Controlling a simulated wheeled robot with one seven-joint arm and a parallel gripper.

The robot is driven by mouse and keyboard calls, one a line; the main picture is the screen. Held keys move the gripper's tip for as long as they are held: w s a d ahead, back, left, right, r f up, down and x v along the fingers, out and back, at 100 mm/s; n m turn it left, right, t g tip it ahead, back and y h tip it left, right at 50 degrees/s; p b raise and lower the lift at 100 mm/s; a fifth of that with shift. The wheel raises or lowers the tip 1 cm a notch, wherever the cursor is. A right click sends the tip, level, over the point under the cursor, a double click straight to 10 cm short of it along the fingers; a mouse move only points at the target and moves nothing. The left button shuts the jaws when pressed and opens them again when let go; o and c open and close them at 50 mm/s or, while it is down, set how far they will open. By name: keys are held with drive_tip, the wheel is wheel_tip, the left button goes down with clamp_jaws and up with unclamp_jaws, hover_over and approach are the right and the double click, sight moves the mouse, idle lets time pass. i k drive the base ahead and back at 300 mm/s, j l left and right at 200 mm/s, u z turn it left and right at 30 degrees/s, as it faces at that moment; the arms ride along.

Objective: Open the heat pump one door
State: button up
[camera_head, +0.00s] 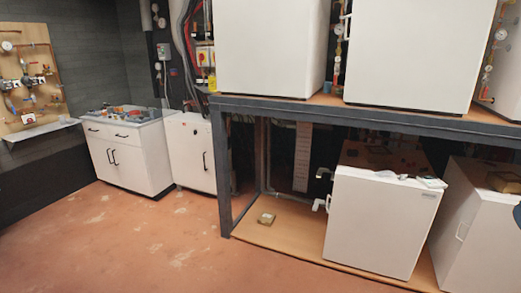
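Several white box-shaped units stand on a dark metal rack, and I cannot tell which is heat pump one. On the top shelf are a left unit (268,48) and a right unit (415,50), the right one with a white handle at its left edge. All visible front doors look closed. My gripper is not in view.
The rack's dark post (222,165) and beam (370,117) frame the lower units. White cabinets (130,160) stand along the back wall. The reddish floor (150,235) at left is clear.

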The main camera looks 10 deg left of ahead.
sight(262, 47)
drive_tip(key=i+j+u, duration=0.55)
drive_tip(key=i+u, duration=0.2)
drive_tip(key=i, duration=0.2)
drive_tip(key=i+j+u, duration=0.1)
drive_tip(key=i+u, duration=0.3)
drive_tip(key=i, duration=0.1)
